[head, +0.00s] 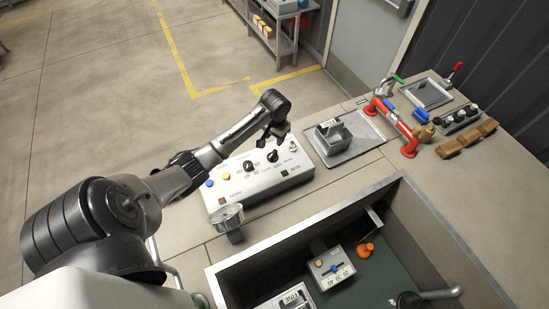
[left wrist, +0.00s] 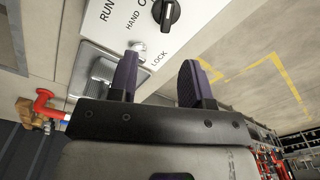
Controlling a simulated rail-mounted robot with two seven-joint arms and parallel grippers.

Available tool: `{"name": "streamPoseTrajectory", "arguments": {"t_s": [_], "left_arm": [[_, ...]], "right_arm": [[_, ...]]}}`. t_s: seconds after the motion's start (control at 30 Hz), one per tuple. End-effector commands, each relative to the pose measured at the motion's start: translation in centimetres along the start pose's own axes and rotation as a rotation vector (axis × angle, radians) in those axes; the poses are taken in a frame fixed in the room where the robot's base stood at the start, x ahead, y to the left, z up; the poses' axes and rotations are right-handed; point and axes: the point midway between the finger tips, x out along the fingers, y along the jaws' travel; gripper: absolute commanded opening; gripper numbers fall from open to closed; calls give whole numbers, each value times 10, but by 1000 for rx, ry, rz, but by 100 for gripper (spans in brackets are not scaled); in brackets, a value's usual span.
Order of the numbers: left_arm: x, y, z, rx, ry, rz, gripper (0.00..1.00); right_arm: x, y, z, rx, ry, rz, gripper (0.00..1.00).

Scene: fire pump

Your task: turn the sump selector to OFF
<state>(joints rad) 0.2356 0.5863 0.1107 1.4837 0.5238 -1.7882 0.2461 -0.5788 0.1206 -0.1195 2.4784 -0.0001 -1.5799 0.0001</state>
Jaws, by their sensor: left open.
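A pale control box (head: 262,188) stands on the counter with several knobs and buttons on top. A black rotary knob (head: 272,156) is near its right end, beside a silver key switch (head: 293,146). The left wrist view shows the black knob (left wrist: 167,12) at the top edge with a pale pointer line and part of the lettering "HAND" and "O". The silver switch (left wrist: 138,46) sits by "LOCK". I cannot read a sump label. My left gripper (head: 270,138) is above the box's right end, apart from the knob. Its fingers (left wrist: 160,80) are open and empty.
Another black knob (head: 248,166) is further left on the box. A metal tray (head: 345,152) holds a grey container to the right. A red pipe piece (head: 395,125) lies beyond it. A sunken basin (head: 425,225) is in front.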

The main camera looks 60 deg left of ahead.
Motion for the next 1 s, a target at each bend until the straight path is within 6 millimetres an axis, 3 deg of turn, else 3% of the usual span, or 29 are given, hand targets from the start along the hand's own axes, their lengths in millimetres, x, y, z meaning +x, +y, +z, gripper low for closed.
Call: {"name": "streamPoseTrajectory", "arguments": {"t_s": [0.1, 0.27, 0.7, 1.0], "left_arm": [[0, -12, -13, -47, -8, 16, 45], [12, -16, -16, -63, -14, 25, 45], [92, -13, -15, -61, -14, 23, 45], [125, -13, -15, -60, -11, 22, 45]], "right_arm": [[9, -1, 6, 1, -8, -2, 43], [10, -2, 7, 1, -8, -3, 43], [15, -1, 5, 1, 0, -2, 43], [19, -2, 6, 1, 1, -2, 43]]}}
